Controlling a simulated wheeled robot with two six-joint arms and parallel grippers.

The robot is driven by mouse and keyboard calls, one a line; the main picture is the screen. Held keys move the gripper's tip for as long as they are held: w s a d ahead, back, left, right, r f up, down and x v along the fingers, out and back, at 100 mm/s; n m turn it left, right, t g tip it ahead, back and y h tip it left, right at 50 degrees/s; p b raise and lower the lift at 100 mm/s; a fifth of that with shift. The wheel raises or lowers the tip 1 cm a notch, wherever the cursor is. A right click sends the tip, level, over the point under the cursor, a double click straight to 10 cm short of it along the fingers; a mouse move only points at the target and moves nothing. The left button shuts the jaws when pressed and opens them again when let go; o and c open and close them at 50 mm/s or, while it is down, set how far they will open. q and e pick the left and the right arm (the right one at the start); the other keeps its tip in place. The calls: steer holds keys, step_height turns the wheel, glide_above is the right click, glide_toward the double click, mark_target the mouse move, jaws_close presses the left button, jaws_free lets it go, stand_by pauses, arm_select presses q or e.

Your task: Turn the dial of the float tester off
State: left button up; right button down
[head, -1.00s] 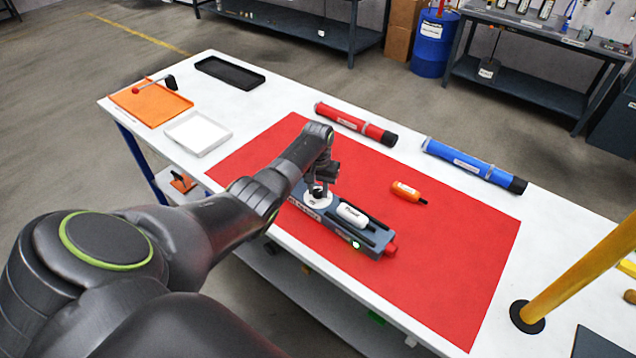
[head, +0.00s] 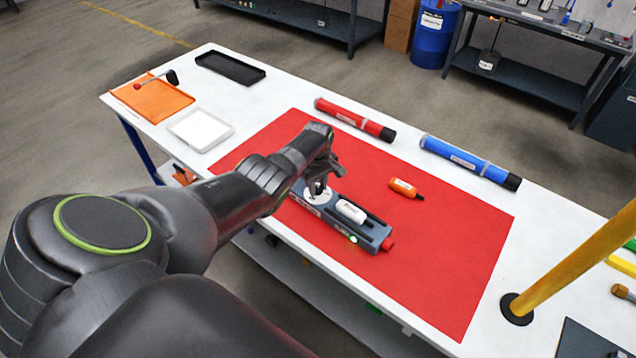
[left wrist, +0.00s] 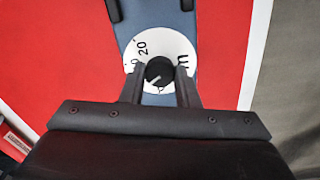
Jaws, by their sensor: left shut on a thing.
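The float tester (head: 372,238) is a grey-blue box lying on the red mat (head: 440,265). It carries a white float (head: 350,211), a lit green lamp (head: 353,239) and a red end piece (head: 388,244). My left gripper (head: 317,189) is over the dial, pointing down. In the left wrist view its fingers (left wrist: 160,88) are shut on the knob from both sides. My right gripper is out of view.
A red pump tube (head: 354,119), a blue pump tube (head: 470,162) and an orange bottle (head: 403,187) lie right of the tester. Orange (head: 170,107), white (head: 227,129) and black (head: 258,77) trays are at the far left. A yellow post (head: 570,265) stands at right.

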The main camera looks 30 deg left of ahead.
mark_target(318, 188)
arm_select(q)
steer(key=n, duration=0.4)
steer(key=shift+r+n+p, duration=0.1)
steer(key=shift+n+p, duration=0.2)
steer(key=shift+p, duration=0.05)
steer(key=n, duration=0.4)
steer(key=shift+n, duration=0.3)
steer(key=o, duration=1)
steer(key=shift+c, duration=0.2)
steer(key=shift+r+p, duration=0.1)
steer(key=shift+p, duration=0.3)
steer(key=shift+r+p, duration=0.3)
step_height(318, 188, up, 5)
steer(key=p, duration=0.3)
steer(key=shift+f, duration=0.15)
step_height(318, 188, up, 12)
steer(key=shift+b, duration=0.45)
